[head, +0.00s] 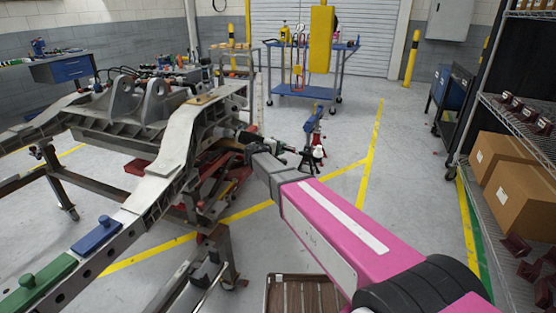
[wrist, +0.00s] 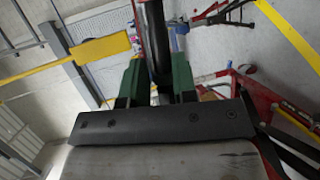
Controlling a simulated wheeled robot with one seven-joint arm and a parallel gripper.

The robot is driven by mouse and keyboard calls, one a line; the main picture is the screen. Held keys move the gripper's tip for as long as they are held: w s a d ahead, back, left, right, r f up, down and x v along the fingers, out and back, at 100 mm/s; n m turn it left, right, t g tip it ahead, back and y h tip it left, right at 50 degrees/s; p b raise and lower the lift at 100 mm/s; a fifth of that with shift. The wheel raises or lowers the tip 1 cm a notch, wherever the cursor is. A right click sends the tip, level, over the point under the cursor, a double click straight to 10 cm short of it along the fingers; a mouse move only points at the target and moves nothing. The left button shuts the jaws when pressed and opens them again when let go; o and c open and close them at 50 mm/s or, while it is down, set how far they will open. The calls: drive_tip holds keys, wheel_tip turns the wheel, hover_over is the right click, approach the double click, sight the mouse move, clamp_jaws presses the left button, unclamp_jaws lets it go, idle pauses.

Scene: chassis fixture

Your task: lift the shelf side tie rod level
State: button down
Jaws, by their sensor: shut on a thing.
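My gripper (wrist: 158,80) is shut on a dark, round rod, the tie rod (wrist: 153,40), in the wrist view. The green fingers press on it from left and right. The rod runs up between them and out of the top of the picture, so its far end is hidden there. In the head view my pink arm reaches from the lower right to the right side of the grey chassis frame (head: 172,150). Its dark end is small there, and I cannot make out the rod or whether it is level.
Red lift equipment (head: 212,172) stands under the chassis, close to my arm's end. A blue cart (head: 312,90) is at the back. A wire shelf with cardboard boxes (head: 520,200) lines the right. A wooden slatted crate (head: 303,295) is in front. Open floor lies right of my arm.

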wheel_tip(320, 180, up, 2)
drive_tip(key=shift+r+n+h, duration=0.25)
drive_tip(key=shift+n+h, duration=0.05)
drive_tip(key=shift+n, duration=0.2)
drive_tip(key=c, duration=1.1)
unclamp_jaws()
drive_tip(key=shift+s, duration=0.1)
drive_tip(key=v, duration=1)
drive_tip(key=shift+s+a, duration=0.25)
drive_tip(key=shift+s, duration=0.1)
